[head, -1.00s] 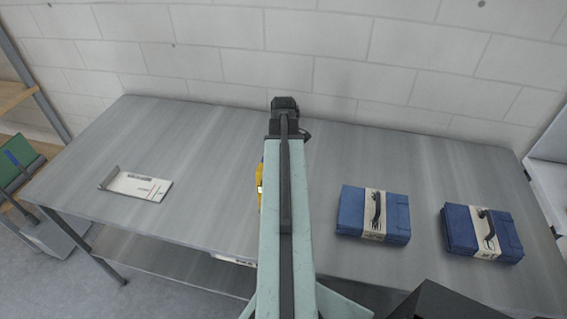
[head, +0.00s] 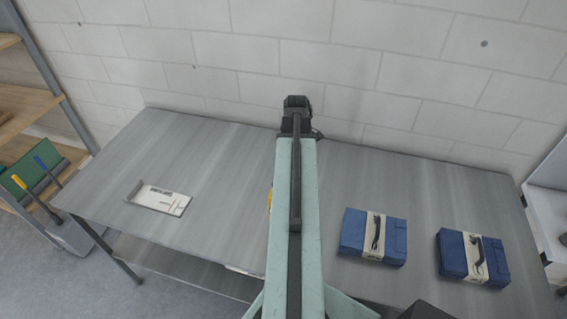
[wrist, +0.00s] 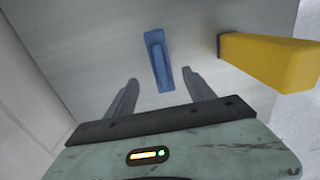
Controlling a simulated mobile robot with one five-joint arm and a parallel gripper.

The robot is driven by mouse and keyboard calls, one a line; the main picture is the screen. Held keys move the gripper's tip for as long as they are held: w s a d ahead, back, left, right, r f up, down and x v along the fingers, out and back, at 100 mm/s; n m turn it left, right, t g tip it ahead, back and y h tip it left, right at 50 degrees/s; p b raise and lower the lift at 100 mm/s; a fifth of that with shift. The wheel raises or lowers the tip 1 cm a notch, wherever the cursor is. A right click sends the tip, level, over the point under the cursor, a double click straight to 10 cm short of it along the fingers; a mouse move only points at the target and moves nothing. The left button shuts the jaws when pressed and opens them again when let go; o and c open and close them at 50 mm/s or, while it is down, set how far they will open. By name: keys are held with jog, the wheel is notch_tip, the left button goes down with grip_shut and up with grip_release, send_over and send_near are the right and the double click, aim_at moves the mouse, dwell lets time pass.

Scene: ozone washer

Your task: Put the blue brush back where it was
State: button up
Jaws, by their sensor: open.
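A slim blue piece (wrist: 158,60), which looks like the blue brush, lies on a pale grey surface in the wrist view. My gripper (wrist: 160,76) is open, with one finger on each side of its near end. I cannot tell how far the fingers are above it, and nothing is held. In the head view my arm hides that spot and the gripper. A blue handle (head: 41,163) and a yellow handle (head: 22,184) stand at a green rack (head: 45,177) at far left; I cannot tell what tools they belong to.
A yellow block (wrist: 270,62) is close right of my gripper in the wrist view. On the grey table (head: 220,165) lie a white flat tray (head: 158,199) at left and two blue cases, one nearer (head: 352,232) and one farther right (head: 452,255). A brick wall (head: 230,50) stands behind.

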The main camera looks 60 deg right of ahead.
jog(key=shift+f, duration=0.1)
jog(key=w+a+m, duration=0.1)
jog(key=w+a, duration=0.8)
jog(key=a, duration=0.3)
jog(key=w+a+m, duration=0.1)
jog(key=w+a, duration=0.9)
jog(key=a, duration=0.3)
jog(key=w+a+m, duration=0.1)
jog(key=w+a, duration=0.2)
jog(key=a, duration=2.1)
jog(key=shift+w+a+m, duration=0.15)
jog(key=shift+a+m, duration=0.15)
jog(key=shift+a, duration=0.1)
jog(key=shift+o, duration=0.5)
